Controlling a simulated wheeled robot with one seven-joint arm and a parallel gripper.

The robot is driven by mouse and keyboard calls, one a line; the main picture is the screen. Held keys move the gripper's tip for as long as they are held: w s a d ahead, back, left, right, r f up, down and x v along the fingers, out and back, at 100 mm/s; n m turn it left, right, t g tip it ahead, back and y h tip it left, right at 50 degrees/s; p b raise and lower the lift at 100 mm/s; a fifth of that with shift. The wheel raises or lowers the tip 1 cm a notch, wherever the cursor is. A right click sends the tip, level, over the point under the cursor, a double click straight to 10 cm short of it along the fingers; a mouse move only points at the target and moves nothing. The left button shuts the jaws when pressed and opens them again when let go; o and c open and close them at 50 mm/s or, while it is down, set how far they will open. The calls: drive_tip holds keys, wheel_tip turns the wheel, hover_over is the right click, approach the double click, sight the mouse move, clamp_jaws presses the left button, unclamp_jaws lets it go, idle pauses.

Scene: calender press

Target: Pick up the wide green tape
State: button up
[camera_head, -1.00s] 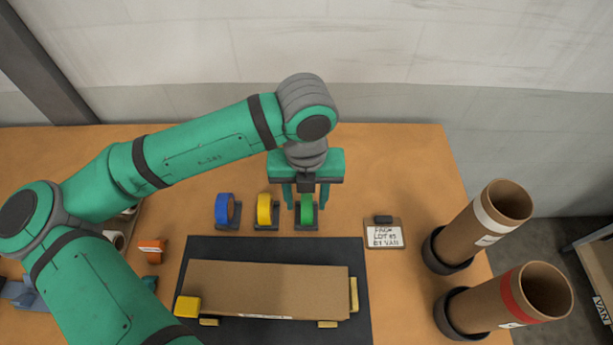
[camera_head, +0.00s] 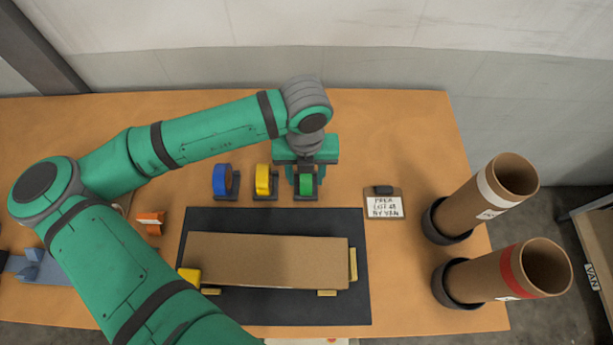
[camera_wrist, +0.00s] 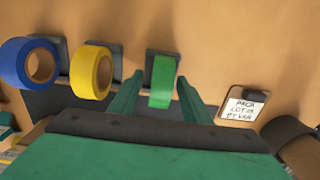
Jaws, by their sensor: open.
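The green tape (camera_head: 306,184) stands upright on a small dark holder at the right end of a row of three tapes. In the wrist view the green tape (camera_wrist: 162,82) shows between the two fingers of my gripper (camera_wrist: 160,95). In the head view my gripper (camera_head: 306,178) is right at the green tape, its fingers open on either side of it. I cannot tell whether either finger touches the tape. The tape's far side is partly hidden by the gripper.
A yellow tape (camera_head: 263,180) and a blue tape (camera_head: 221,180) stand to the left on their own holders. A clipboard (camera_head: 384,203) and two cardboard tubes (camera_head: 485,200) are to the right.

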drive_tip(key=shift+f, duration=1)
clamp_jaws()
drive_tip(key=shift+r, duration=0.15)
